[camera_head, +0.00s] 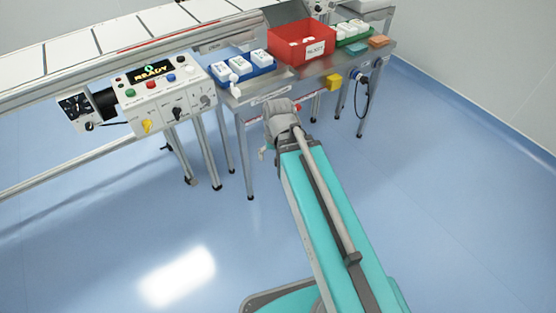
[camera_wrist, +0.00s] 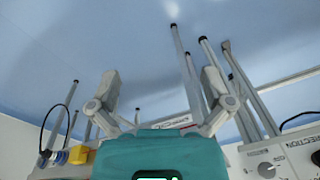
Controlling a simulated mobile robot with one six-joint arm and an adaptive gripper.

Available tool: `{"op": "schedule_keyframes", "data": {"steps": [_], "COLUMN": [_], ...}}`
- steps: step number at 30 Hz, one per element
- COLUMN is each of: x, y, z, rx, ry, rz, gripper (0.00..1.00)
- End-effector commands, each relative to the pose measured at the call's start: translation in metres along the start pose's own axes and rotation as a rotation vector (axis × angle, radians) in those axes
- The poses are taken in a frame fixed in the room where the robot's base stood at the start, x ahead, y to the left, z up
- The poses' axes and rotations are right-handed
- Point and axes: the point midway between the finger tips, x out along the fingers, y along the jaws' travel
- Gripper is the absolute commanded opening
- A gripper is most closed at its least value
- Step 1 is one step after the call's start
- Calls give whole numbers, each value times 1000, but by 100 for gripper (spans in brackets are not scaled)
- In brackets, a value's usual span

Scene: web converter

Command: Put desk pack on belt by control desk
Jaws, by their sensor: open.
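White packs (camera_head: 257,58) sit in a blue tray (camera_head: 262,71) on the steel side table; I cannot tell which one is the desk pack. The control desk (camera_head: 185,100), a white panel with knobs and a lit READY display, stands left of the table; part of it shows in the wrist view (camera_wrist: 270,165). The belt (camera_head: 85,45) runs behind the desk to the upper left. My gripper (camera_wrist: 162,85) is open and empty in the wrist view, with its two fingers wide apart. In the head view my arm's end is in front of the table and the gripper is mostly hidden.
A red bin (camera_head: 290,52) stands right of the blue tray, with a green tray (camera_head: 352,38) and orange blocks (camera_head: 378,41) beyond it. A yellow box (camera_head: 333,81) and a cable hang at the table's front edge. Blue floor is free in front.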

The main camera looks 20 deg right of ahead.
Motion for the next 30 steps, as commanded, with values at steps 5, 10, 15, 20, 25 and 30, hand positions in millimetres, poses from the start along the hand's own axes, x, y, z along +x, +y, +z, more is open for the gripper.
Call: {"op": "schedule_keyframes", "data": {"steps": [5,10,15,20,25,30], "x": [-1,-1,-1,-1,-1,-1], "y": [8,9,9,8,8,8], "z": [18,20,19,19,19,19], "rx": [-118,-140,-138,-137,-137,-136], "ry": [-42,-51,-50,-50,-49,-49], "rz": [47,55,54,53,53,53], "gripper": [100,100,100,89,57,57]}}
